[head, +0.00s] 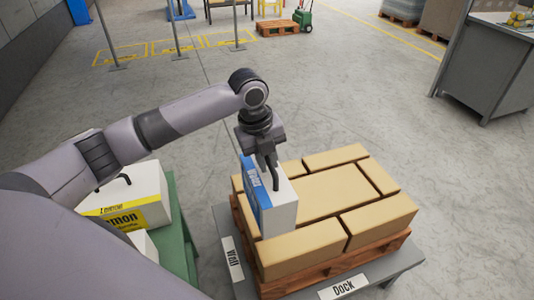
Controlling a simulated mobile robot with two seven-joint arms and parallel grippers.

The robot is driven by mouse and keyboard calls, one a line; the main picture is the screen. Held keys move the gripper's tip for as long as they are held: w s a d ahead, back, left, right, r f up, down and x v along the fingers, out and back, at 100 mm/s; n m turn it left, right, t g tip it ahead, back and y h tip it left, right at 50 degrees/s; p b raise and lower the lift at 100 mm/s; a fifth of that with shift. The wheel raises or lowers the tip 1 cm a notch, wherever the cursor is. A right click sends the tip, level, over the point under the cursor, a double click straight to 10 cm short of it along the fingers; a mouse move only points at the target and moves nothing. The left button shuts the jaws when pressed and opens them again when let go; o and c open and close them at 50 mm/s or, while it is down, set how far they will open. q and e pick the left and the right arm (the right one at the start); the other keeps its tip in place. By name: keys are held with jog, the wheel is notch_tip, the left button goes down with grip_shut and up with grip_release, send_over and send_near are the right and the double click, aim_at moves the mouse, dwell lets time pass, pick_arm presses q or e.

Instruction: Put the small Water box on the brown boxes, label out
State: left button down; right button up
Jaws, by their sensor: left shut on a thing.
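The small Water box (284,208) is white with a blue "Water" label on its left-facing side. It is upright at the left part of the brown boxes (327,190), which lie in a flat layer on a wooden pallet. My left gripper (265,176) comes down from above and is shut on the Water box at its top. I cannot tell whether the box's bottom touches the brown boxes or hangs just above them. My right gripper is not in view.
The pallet stands on a grey table with "Dock" (344,287) and "Wall" (232,258) signs. A yellow-labelled Lemon box (136,197) stands on a green table (177,237) at the left. A grey cabinet (490,65) is at upper right. The floor behind the pallet is clear.

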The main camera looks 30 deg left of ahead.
aim_at(267, 179)
pick_arm(q)
jog(key=shift+f+b, duration=0.95)
jog(key=shift+f, duration=2.35)
jog(key=shift+f+b, duration=1.6)
jog(key=shift+f, duration=2.75)
jog(key=c, duration=1)
grip_release()
jog(key=shift+o, duration=0.2)
jog(key=shift+f, duration=0.1)
